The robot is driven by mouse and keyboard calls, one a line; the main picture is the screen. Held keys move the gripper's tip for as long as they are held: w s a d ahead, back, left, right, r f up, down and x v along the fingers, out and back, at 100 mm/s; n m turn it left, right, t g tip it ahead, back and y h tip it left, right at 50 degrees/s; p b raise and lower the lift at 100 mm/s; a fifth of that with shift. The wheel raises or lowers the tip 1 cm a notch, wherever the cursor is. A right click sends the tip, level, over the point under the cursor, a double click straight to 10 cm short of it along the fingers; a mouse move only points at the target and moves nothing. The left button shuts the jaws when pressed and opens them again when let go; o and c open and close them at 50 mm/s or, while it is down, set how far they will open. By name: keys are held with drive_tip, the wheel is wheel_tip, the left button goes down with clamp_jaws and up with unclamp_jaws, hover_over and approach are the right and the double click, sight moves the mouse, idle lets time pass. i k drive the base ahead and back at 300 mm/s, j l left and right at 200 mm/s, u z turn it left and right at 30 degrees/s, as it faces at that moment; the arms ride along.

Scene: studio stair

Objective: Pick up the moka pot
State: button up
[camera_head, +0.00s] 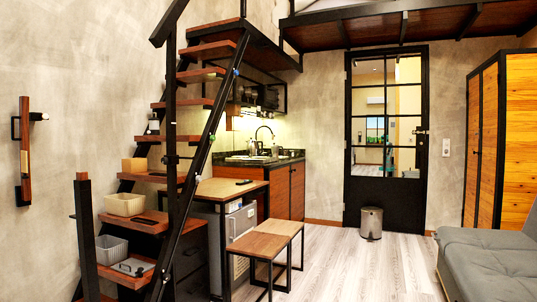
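I cannot make out a moka pot for certain. A small metallic, pot-like item (252,147) stands on the dark kitchen counter (292,158) at the back, left of the curved tap (266,132). It is too small in the picture to identify. Another greyish item (275,150) stands close to its right. My gripper is not in view.
A staircase with a black rail rises at left, with bins (124,204) on its steps. A wooden table (231,188) and nested stools (260,244) stand before the counter. A trash bin (371,223) and grey sofa (490,262) flank open floor (345,265).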

sight(274, 150)
drive_tip(key=i, duration=0.5)
drive_tip(key=i+l+z, duration=0.15)
drive_tip(key=i+z, duration=0.3)
drive_tip(key=i, duration=0.55)
drive_tip(key=i+j+z, duration=0.2)
drive_tip(key=i+z, duration=0.25)
drive_tip(key=i, duration=0.6)
drive_tip(key=i+u, duration=0.15)
drive_tip(key=i, duration=0.9)
drive_tip(key=i+l+u, duration=0.15)
drive_tip(key=i, duration=0.9)
drive_tip(key=i+l, duration=0.15)
drive_tip(key=i, duration=1.8)
drive_tip(key=j+u, duration=0.05)
drive_tip(key=j, duration=0.05)
